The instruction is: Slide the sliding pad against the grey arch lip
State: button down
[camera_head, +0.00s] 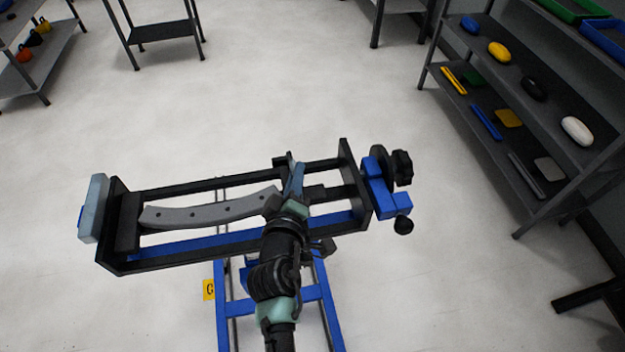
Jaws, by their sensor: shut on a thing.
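The grey arch lip (205,212) is a curved grey strip with several small holes. It lies lengthwise in a black frame, its left end by a black end block (127,224). The sliding pad (316,193) appears as a dark block across the frame's rails, near the arch's right end. My gripper (294,176) reaches over the frame from below and is shut at this block. My gripper and wrist hide much of the pad and the arch's right tip. I cannot tell whether pad and arch touch.
The black frame (185,259) stands on a blue stand (270,311). Blue clamp blocks and a black knob (401,166) are at its right end, a pale blue block (94,208) at its left. A loaded shelf (541,101) stands at right. The floor around is clear.

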jog(key=shift+s+a+f, duration=0.1)
jog(key=shift+a+f, duration=0.1)
jog(key=shift+a, duration=0.45)
jog(key=shift+d, duration=0.1)
jog(key=c, duration=1.2)
grip_release()
jog(key=shift+o, duration=0.2)
jog(key=shift+r, duration=0.1)
jog(key=shift+s+r, duration=0.1)
jog(key=shift+s, duration=0.6)
jog(key=v, duration=1.1)
jog(key=shift+s+r, duration=0.2)
jog(key=shift+s, duration=0.1)
jog(key=shift+d, duration=0.1)
